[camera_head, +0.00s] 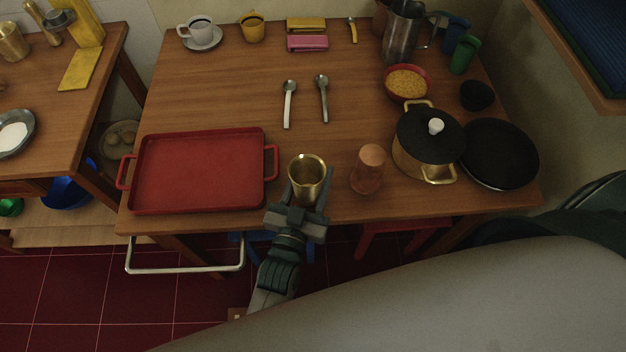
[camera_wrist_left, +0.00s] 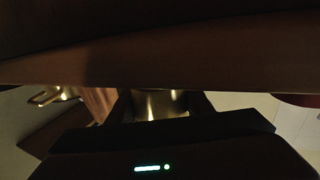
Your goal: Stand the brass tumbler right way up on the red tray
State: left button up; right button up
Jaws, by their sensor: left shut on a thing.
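The brass tumbler (camera_head: 308,184) is at the table's front edge, to the right of the red tray, with its open mouth facing up. My left gripper (camera_head: 309,192) is shut on it, a finger on each side. I cannot tell whether its base touches the table. In the left wrist view the tumbler (camera_wrist_left: 158,105) shows between the dark fingers (camera_wrist_left: 160,108), its upper part hidden. The red tray (camera_head: 200,172) lies flat and empty at the table's front left. My right gripper is in neither view.
A reddish-brown shaker (camera_head: 368,169) stands just right of the tumbler, near the black-lidded pot (camera_head: 423,145) and black pan (camera_head: 498,154). Two spoons (camera_head: 289,104) (camera_head: 322,98) lie behind. The tray's right handle (camera_head: 272,162) projects toward the tumbler. The table's middle is mostly clear.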

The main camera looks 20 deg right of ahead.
pick_arm(q)
jog(key=shift+w+d, duration=0.15)
jog(key=shift+w, duration=0.45)
jog(key=shift+w+d, duration=0.15)
jog(key=shift+w, duration=0.4)
jog(key=shift+w+d, duration=0.2)
jog(key=shift+w, duration=0.5)
jog(key=shift+f, duration=0.3)
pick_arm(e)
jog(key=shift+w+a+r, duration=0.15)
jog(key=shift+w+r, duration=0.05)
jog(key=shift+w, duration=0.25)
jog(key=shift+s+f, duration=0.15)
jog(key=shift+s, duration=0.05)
pick_arm(q)
jog(key=shift+f+b, duration=0.3)
jog(key=shift+f, duration=0.1)
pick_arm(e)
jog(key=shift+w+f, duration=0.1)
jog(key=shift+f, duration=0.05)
pick_arm(q)
jog(key=o, duration=1.3)
jog(key=shift+c, duration=0.2)
